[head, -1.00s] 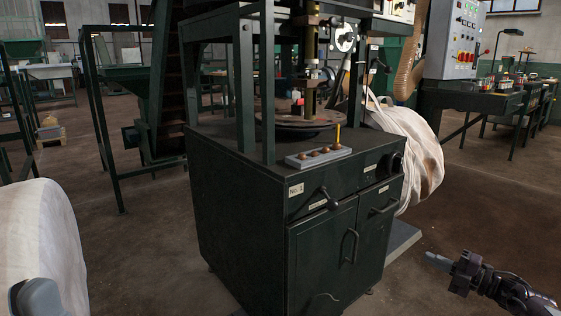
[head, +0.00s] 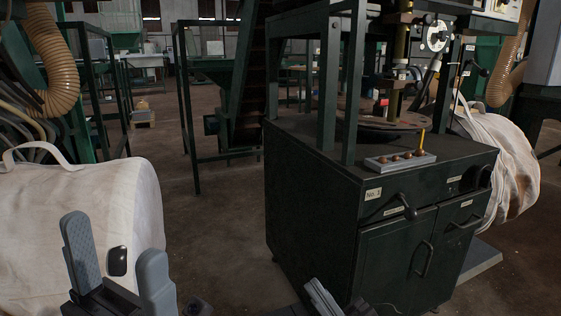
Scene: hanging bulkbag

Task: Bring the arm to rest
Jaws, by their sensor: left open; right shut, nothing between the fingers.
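My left gripper (head: 114,242) is in the lower left of the head view, its two grey fingers spread apart and pointing up. Nothing is seen gripped between them. It shows in front of a white bulk bag (head: 60,215); whether it touches the bag I cannot tell. A small dark glossy oval shows between the fingers, and I cannot tell what it belongs to. My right gripper (head: 322,297) shows at the bottom edge, in front of the lower cabinet, with its fingers together and empty. Most of both arms is out of view.
A ribbed hose (head: 50,60) hangs at upper left. Open floor (head: 215,235) lies between bag and cabinet.

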